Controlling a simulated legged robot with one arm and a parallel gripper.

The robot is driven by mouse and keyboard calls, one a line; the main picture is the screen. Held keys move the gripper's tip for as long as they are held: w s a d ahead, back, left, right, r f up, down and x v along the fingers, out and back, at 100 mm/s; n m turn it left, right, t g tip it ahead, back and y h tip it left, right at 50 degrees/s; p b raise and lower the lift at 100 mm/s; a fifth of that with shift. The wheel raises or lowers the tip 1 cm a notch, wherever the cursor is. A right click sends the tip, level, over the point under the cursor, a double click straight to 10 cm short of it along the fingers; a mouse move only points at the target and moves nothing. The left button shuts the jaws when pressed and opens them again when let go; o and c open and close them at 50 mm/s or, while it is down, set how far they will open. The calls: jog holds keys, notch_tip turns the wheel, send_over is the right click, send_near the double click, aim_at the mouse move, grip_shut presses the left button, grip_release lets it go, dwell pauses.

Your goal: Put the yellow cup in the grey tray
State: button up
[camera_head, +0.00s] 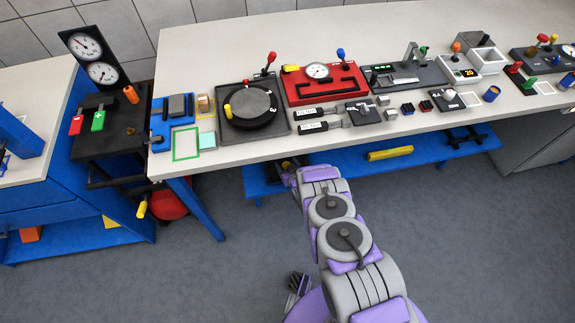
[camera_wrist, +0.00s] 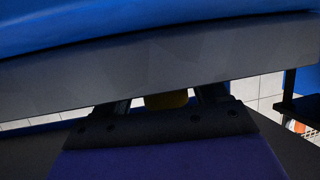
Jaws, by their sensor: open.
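My gripper (camera_head: 289,172) is at the front edge of the workbench, over the blue shelf below it, partly hidden by my arm. In the wrist view its two fingers (camera_wrist: 164,101) are apart. A small yellow thing (camera_wrist: 166,99), perhaps the yellow cup, shows between them; I cannot tell whether they touch it. A bit of yellow (camera_head: 287,164) also shows beside the gripper in the head view. I cannot pick out the grey tray for sure; a light grey open box (camera_head: 487,60) stands at the right on the bench.
The blue shelf (camera_head: 335,157) runs under the workbench (camera_head: 225,50) and bears a yellow bar (camera_head: 390,153). The bench edge overhangs it. A turntable (camera_head: 252,104), a red gauge panel (camera_head: 323,82) and a blue cup (camera_head: 491,93) stand on the bench. The floor in front is clear.

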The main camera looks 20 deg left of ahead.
jog(key=shift+a+r, duration=0.1)
jog(key=shift+s+r, duration=0.1)
jog(key=shift+s, duration=0.2)
jog(key=p+v, duration=0.3)
jog(key=v, duration=0.8)
jog(key=shift+d, duration=0.45)
jog(key=shift+s+r, duration=0.1)
jog(key=shift+r, duration=0.05)
